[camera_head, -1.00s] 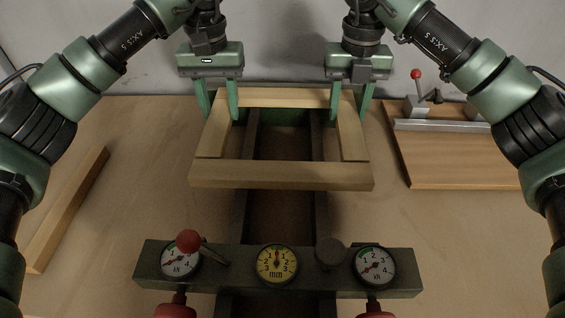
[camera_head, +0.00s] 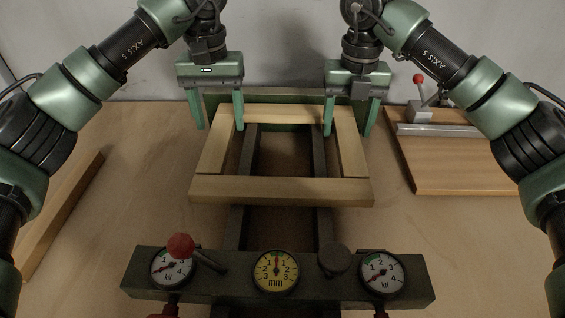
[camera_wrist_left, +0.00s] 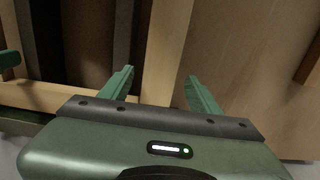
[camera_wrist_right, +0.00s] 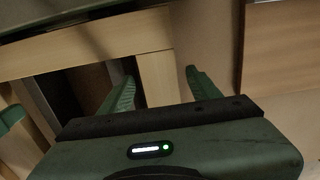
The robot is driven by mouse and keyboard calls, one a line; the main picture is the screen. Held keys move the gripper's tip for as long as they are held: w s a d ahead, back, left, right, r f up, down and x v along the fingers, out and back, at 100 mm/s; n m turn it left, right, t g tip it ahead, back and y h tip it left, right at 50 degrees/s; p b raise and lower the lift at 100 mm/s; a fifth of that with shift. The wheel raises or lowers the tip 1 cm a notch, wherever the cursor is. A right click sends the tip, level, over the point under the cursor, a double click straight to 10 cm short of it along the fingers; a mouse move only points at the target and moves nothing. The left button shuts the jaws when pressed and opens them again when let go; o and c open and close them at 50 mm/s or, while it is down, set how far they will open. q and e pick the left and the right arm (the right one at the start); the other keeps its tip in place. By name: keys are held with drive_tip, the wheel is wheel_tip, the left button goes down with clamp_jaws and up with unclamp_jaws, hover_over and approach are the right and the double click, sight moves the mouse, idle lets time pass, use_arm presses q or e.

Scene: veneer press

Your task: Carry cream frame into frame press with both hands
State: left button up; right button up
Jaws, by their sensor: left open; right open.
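The cream frame (camera_head: 280,190) is a pale wooden rectangle lying over the dark rails of the frame press (camera_head: 236,227), in the middle of the head view. My left gripper (camera_head: 219,128) is open at its far left corner, and my right gripper (camera_head: 348,134) is open at its far right corner. The left wrist view shows a frame side (camera_wrist_left: 163,50) near the open fingers. The right wrist view shows a frame side (camera_wrist_right: 158,78) near the other open fingers. Whether any finger touches the wood, I cannot tell.
The press's front bar carries two white gauges, a yellow mm gauge (camera_head: 276,271) and a red-knobbed lever (camera_head: 181,246). A wooden strip (camera_head: 62,215) lies at the left. A board with a metal fence and clamp (camera_head: 455,175) sits at the right.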

drive_tip(key=shift+r, duration=0.2)
use_arm(q)
wheel_tip(320, 180, up, 11)
drive_tip(key=shift+f, duration=0.2)
use_arm(e)
wheel_tip(320, 180, up, 12)
drive_tip(key=shift+f, duration=0.15)
idle(0.3)
